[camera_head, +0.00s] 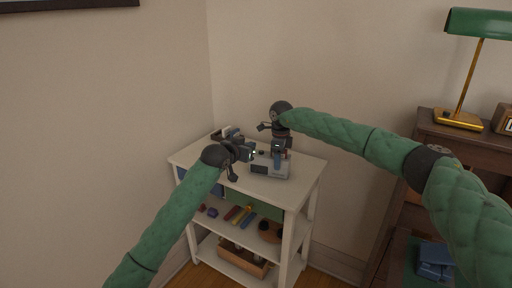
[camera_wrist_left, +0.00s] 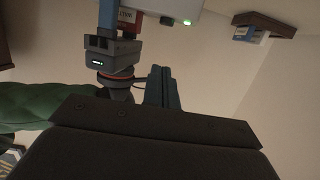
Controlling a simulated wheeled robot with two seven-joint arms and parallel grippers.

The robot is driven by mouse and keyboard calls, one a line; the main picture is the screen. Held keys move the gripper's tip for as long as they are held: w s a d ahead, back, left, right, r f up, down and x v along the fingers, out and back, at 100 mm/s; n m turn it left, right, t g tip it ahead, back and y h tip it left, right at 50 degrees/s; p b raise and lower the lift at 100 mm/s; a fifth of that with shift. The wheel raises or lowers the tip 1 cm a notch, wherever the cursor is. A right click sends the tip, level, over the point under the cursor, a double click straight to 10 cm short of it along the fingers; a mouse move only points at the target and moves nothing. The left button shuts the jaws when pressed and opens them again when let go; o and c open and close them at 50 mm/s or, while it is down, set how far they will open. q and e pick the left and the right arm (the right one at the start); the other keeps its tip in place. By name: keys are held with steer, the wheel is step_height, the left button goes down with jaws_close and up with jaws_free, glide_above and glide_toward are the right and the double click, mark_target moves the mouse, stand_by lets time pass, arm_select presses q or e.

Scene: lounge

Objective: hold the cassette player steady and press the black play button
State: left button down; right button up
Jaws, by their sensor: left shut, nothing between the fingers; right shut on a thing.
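The grey-white cassette player (camera_head: 259,170) sits on top of the white shelf unit. It shows at the top of the left wrist view (camera_wrist_left: 190,7), with a lit green light and a small dark button-like shape (camera_wrist_left: 166,20). My right gripper (camera_head: 277,164) comes down from above, shut on the player; its fingers also show in the left wrist view (camera_wrist_left: 107,15). My left gripper (camera_head: 252,154) is shut and empty, close beside the player's left part. Its closed fingers (camera_wrist_left: 160,88) point toward the player. I cannot tell whether they touch it.
The white shelf unit (camera_head: 310,168) stands in the wall corner. Dark items (camera_head: 228,134) lie at its back left. Its lower shelves hold small coloured objects and a wooden box (camera_head: 240,262). A wooden desk with a green lamp (camera_head: 480,22) stands at the right.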

arm_select(q)
steer(key=shift+v, duration=1.9)
arm_select(e)
steer(key=shift+f, duration=0.1)
arm_select(q)
steer(key=shift+r, duration=0.1)
arm_select(e)
steer(key=o, duration=1.4)
